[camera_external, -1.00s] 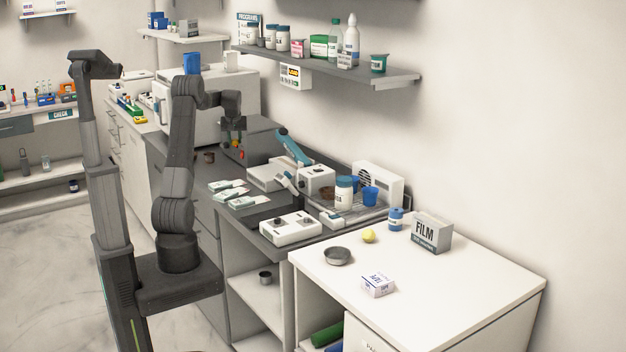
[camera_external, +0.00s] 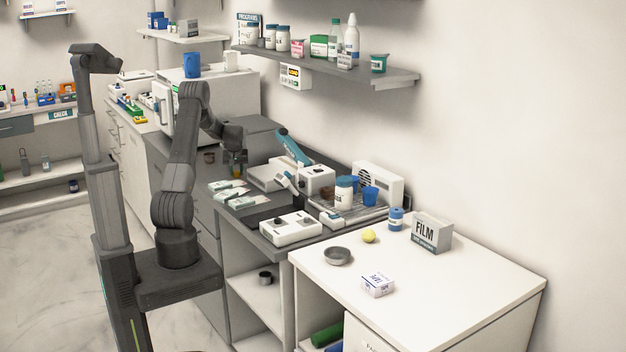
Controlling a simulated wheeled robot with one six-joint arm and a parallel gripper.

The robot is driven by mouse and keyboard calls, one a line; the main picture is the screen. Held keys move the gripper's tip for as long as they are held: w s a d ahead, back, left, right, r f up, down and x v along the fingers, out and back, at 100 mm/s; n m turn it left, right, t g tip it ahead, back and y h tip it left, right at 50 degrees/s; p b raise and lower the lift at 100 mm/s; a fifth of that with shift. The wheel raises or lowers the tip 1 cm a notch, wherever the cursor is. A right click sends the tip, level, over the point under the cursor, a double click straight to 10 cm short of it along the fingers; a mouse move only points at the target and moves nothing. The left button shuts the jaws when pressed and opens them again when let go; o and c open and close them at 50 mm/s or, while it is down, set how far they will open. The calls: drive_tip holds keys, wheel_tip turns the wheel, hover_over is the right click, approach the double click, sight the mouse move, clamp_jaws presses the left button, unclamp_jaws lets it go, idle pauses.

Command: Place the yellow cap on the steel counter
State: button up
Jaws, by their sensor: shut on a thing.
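My gripper (camera_external: 236,169) points down over the grey counter (camera_external: 262,238), behind the row of pale green-and-white packets. It is shut on a small yellow-orange thing, which I take for the yellow cap (camera_external: 236,174); the fingers hide most of it. I cannot tell whether the cap touches the counter top or hangs just above it. A round yellow object (camera_external: 368,236) also sits on the white counter at the right, away from the gripper.
Packets (camera_external: 228,185), a white control box (camera_external: 291,228), a teal-armed device (camera_external: 292,148) and a white jar (camera_external: 344,188) crowd the grey counter. A grey dish (camera_external: 338,256), a film box (camera_external: 431,232) and a small carton (camera_external: 378,284) stand on the white counter (camera_external: 450,290).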

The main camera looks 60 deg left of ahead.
drive_tip(key=shift+f, duration=0.25)
drive_tip(key=o, duration=0.9)
drive_tip(key=shift+o, duration=0.2)
drive_tip(key=shift+r, duration=0.1)
drive_tip(key=b+v, duration=0.2)
drive_tip(key=v, duration=1)
drive_tip(key=shift+r, duration=0.15)
